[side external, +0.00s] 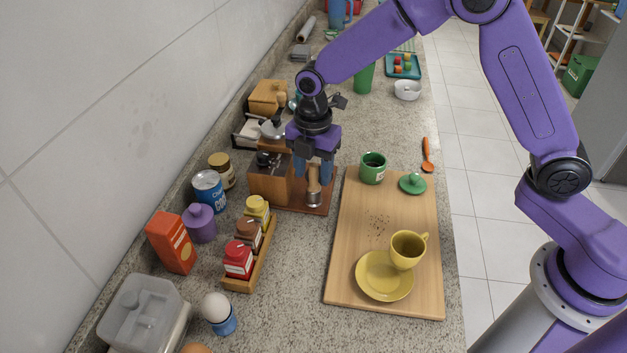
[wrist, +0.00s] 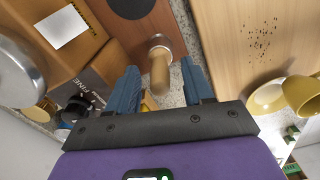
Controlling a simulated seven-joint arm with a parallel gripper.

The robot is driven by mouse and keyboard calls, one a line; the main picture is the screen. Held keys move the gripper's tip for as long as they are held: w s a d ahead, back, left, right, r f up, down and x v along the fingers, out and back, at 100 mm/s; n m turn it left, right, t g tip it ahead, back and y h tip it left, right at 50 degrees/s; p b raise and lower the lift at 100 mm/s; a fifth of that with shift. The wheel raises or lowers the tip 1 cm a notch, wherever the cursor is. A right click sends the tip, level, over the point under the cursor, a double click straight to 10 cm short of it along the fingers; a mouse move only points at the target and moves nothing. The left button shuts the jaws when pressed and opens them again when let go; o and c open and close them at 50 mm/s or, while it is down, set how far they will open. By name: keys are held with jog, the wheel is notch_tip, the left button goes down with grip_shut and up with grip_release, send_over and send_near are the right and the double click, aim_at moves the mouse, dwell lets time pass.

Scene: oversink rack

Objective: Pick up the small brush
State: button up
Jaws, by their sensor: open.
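A short wooden-handled piece with a round metal end stands by the brown wooden base in the side view (side external: 313,197) and shows in the wrist view (wrist: 160,75). No bristles show, so I cannot tell whether it is the small brush. No other clear brush is visible. My gripper (side external: 313,179) is open and points down over this piece. In the wrist view its blue fingers (wrist: 160,68) lie on either side of the wooden handle, with gaps visible. Whether the fingertips reach down to handle height is unclear.
A wooden box (side external: 269,184) stands close left of my gripper. A cutting board (side external: 350,270) to the right bears dark crumbs, a yellow cup (side external: 407,250), a yellow saucer (side external: 372,288) and a green mug (side external: 373,168). A jar rack (side external: 262,254) stands in front. An orange spoon-like utensil (side external: 427,157) lies far right.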

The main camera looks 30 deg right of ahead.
notch_tip(320, 180, down, 2)
grip_shut()
jog(key=shift+r, duration=0.1)
